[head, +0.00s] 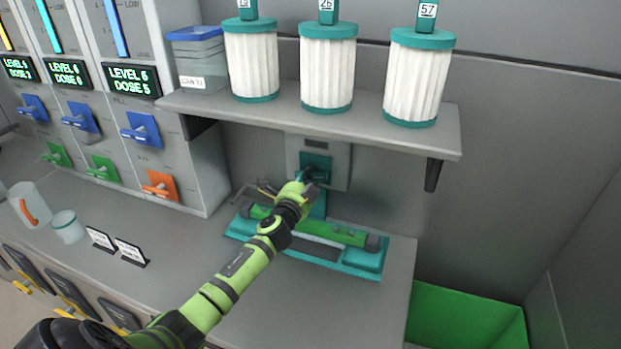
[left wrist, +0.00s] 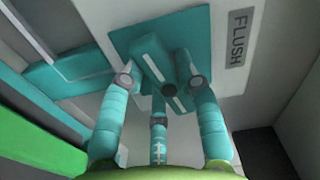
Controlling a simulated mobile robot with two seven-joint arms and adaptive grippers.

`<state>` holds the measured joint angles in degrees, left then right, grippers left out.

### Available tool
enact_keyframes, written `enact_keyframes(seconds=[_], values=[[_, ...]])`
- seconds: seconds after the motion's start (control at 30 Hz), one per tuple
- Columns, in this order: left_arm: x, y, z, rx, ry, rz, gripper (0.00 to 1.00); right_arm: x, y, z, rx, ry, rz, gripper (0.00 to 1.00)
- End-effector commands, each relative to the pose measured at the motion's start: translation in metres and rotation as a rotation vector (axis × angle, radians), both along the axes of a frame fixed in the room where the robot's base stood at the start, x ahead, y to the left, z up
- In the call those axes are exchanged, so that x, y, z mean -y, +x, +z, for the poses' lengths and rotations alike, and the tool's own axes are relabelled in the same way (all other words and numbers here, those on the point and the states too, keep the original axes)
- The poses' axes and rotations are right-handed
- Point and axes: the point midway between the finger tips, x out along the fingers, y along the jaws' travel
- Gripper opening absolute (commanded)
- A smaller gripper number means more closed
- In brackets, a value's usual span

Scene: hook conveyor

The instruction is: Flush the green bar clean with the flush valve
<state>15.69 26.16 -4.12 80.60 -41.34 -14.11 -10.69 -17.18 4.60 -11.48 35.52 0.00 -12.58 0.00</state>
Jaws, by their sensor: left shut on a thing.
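The green bar (head: 330,231) lies in a teal tray (head: 362,262) on the counter, below the shelf. The flush valve (head: 316,163) is a teal fitting on a grey box on the back wall above the bar. My left gripper (head: 311,181) reaches up to it over the bar. In the left wrist view its fingers (left wrist: 160,95) are closed around the teal valve handle (left wrist: 158,72), beside a plate labelled FLUSH (left wrist: 238,38). A green edge, likely the bar, shows at lower left there (left wrist: 40,140). My arm hides part of the bar. My right gripper is out of view.
A shelf (head: 390,138) above the valve holds several white-and-teal filter cartridges (head: 327,68) and a blue-lidded container (head: 200,60). Dispensers with blue, green and orange levers stand at left. Cups (head: 68,227) and small signs are on the counter. A green bin (head: 465,318) is at lower right.

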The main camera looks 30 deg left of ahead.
Motion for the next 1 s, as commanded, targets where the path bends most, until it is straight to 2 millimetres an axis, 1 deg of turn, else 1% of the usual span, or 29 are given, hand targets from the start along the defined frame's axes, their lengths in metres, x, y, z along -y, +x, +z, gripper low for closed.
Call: enact_keyframes(seconds=[0.2, 0.4, 0.9, 0.93, 0.97, 1.0], values=[[-0.0006, -0.0001, 0.0006, -0.026, 0.109, 0.000, 0.00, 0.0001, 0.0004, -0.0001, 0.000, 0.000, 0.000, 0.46], [-0.0009, -0.0001, 0.0008, -0.038, 0.159, -0.001, 0.00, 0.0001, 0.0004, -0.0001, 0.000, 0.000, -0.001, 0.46], [-0.0008, -0.0002, 0.0008, -0.041, 0.171, -0.001, 0.00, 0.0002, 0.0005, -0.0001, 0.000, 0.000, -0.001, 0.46], [-0.0006, -0.0002, 0.0007, -0.041, 0.171, -0.001, 0.44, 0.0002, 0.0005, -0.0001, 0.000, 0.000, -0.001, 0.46], [-0.0007, -0.0002, 0.0007, -0.041, 0.171, -0.001, 0.56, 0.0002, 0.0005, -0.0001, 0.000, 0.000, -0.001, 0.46], [-0.0007, -0.0002, 0.0007, -0.041, 0.171, -0.001, 0.57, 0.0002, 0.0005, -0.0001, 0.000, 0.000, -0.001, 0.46]])
